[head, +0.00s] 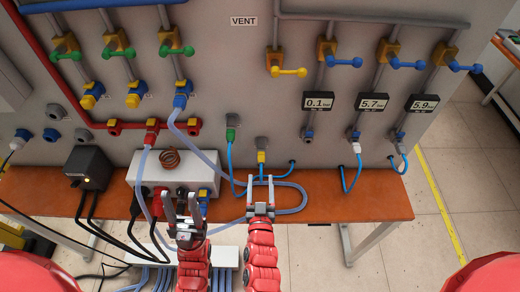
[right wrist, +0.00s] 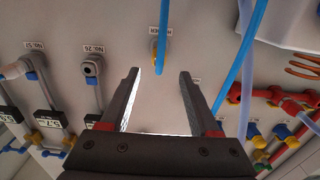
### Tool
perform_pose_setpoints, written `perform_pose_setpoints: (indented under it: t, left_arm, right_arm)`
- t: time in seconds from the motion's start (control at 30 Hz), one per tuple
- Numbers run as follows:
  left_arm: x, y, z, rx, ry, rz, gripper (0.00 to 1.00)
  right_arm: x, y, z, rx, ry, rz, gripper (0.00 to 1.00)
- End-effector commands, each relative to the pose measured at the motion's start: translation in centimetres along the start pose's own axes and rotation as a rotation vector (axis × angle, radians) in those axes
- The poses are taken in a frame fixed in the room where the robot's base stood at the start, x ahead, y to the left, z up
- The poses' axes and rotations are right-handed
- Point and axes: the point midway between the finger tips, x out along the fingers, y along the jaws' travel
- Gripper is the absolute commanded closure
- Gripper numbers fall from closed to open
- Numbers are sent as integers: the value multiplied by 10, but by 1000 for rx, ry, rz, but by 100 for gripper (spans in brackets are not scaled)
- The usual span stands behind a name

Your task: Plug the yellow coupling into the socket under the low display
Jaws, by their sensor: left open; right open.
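The yellow coupling (head: 261,157) sits at a grey wall fitting left of the low display, with a blue hose hanging from it. It also shows in the right wrist view (right wrist: 155,45), beyond my fingertips. The low display (head: 319,101) reads 0.1 bar. The socket under it (head: 309,132) looks empty, and it shows as a grey round opening in the right wrist view (right wrist: 92,67). My right gripper (head: 261,208) is open and empty, below and in front of the yellow coupling. My left gripper (head: 184,208) is open over the left part of the bench.
A green coupling (head: 231,134) with a blue hose is just left of the yellow one. Displays reading 5.7 (head: 373,101) and 5.9 (head: 423,103) are to the right. Looped hoses (head: 293,196) lie on the brown bench (head: 375,203). A white box with a copper coil (head: 170,161) stands left.

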Motion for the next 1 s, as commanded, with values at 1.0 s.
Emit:
perform_pose_setpoints:
  t: [1.0]
  left_arm:
    - [-41, 2, 7, 0, 0, 0, 50]
  right_arm:
    - [76, 0, 4, 0, -1, -1, 38]
